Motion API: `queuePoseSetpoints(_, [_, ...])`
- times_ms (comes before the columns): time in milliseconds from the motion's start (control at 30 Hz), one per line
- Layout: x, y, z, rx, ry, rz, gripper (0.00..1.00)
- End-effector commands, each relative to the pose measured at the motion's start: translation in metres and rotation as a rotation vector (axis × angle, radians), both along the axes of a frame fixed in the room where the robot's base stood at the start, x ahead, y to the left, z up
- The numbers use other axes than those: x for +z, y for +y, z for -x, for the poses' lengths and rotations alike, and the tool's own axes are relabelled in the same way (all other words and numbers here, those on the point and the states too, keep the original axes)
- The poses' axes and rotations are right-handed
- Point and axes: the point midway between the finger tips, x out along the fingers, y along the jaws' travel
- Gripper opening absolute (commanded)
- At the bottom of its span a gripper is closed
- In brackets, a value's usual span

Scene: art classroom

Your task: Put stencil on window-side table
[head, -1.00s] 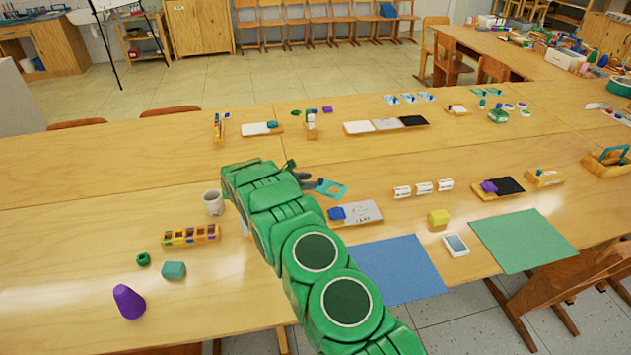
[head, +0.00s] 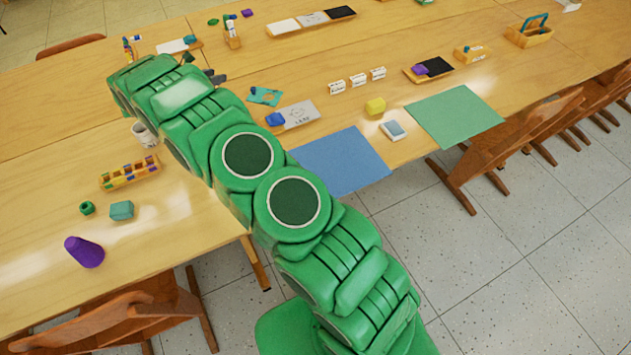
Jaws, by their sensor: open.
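The stencil (head: 268,99), a flat teal sheet with a cut-out, lies on the wooden table, just beyond a whiteboard tray (head: 299,114) with a blue eraser. My gripper (head: 216,77) shows only as dark fingertips past the end of my green arm. It is open, to the left of the stencil, with a visible gap between them in the picture. My arm hides much of the gripper and part of the table. No window is in view, so I cannot tell which table is the window-side one.
A mug (head: 145,135) and a coloured block rack (head: 129,172) stand left of my arm. Wooden chairs (head: 505,138) line the table's near edge.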

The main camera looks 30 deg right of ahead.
Motion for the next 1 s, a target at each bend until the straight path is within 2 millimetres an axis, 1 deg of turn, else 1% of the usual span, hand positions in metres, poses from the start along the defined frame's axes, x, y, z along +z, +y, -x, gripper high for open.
queuePoseSetpoints(33, [0.018,0.001,-0.009,0.058,0.013,0.009,0.47])
queuePoseSetpoints(100, [0.041,0.005,-0.020,0.141,0.034,0.030,0.47])
queuePoseSetpoints(167, [0.057,0.008,-0.028,0.216,0.059,0.052,0.47])
queuePoseSetpoints(300, [0.098,0.018,-0.043,0.383,0.109,0.112,0.47])
queuePoseSetpoints(367, [0.114,0.023,-0.047,0.458,0.134,0.141,0.47])
queuePoseSetpoints(400, [0.125,0.026,-0.049,0.503,0.150,0.163,0.47])
queuePoseSetpoints(533, [0.158,0.037,-0.052,0.658,0.202,0.240,0.47])
queuePoseSetpoints(600, [0.176,0.044,-0.051,0.741,0.228,0.285,0.47])
queuePoseSetpoints(667, [0.188,0.050,-0.048,0.811,0.259,0.325,0.47])
queuePoseSetpoints(767, [0.211,0.059,-0.041,0.925,0.299,0.398,0.47])
queuePoseSetpoints(867, [0.229,0.069,-0.031,1.038,0.343,0.476,0.47])
queuePoseSetpoints(1000, [0.251,0.082,-0.011,1.197,0.409,0.591,0.47])
